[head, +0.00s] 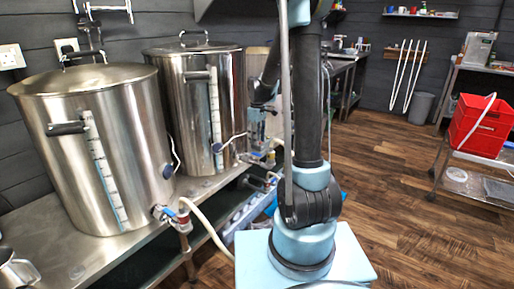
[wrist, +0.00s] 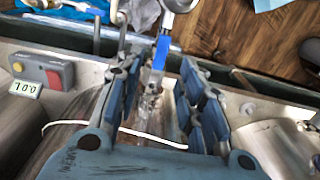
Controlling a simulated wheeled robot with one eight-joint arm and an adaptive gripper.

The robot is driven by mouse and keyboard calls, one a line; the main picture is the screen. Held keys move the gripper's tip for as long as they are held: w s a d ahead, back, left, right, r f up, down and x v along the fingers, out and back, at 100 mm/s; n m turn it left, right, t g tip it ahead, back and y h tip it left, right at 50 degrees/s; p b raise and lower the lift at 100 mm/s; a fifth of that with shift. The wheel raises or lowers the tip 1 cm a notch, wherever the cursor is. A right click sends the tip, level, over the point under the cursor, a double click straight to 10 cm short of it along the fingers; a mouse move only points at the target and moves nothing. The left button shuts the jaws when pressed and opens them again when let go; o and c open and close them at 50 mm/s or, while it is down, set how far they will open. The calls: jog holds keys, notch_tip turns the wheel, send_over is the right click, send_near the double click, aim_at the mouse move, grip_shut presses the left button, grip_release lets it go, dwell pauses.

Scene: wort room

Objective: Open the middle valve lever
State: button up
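Steel kettles with blue-handled valves stand in a row in the head view. The middle kettle (head: 196,98) is left of my arm, and its valve with a blue lever (head: 245,156) sits low on its front. My gripper (head: 262,112) is above and slightly right of that valve. In the wrist view my gripper (wrist: 162,58) is open, with its fingers apart. A blue lever (wrist: 161,52) on a metal valve shows between and beyond the fingertips; contact cannot be told. The front kettle's valve (head: 170,213) has a blue lever and a pale hose.
The front kettle (head: 97,140) stands on the steel bench (head: 75,262). A red crate (head: 480,126) stands on a rack at right. The wooden floor is clear.

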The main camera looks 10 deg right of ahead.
notch_tip(320, 180, up, 5)
send_over(257, 154)
jog(key=shift+w+d, duration=0.1)
jog(key=shift+w, duration=0.2)
jog(key=shift+s+f, duration=0.15)
jog(key=shift+f, duration=5.8)
